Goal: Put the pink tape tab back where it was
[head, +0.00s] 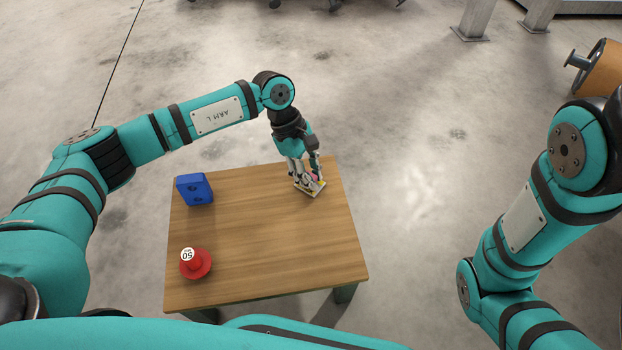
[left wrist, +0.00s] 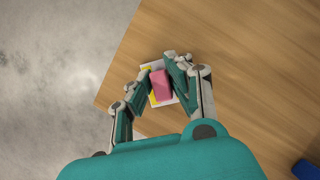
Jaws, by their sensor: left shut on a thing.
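The pink tape tab (left wrist: 161,85) shows as a small pink block between the fingertips of my left gripper (left wrist: 158,74) in the left wrist view. The gripper is shut on it. Under the tab lies a small flat white and yellow piece (left wrist: 151,99). I cannot tell whether the tab touches this piece. In the head view my left gripper (head: 310,180) points down at the far right corner of the wooden table, with the white and yellow piece (head: 317,189) beneath it. The fingers hide most of the tab there. My right gripper is out of view.
On the wooden table (head: 265,235) a blue block with holes (head: 195,189) stands at the far left. A red round weight marked 50 (head: 196,264) is at the near left. The table's middle and right are clear. My right arm is off the table's right side.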

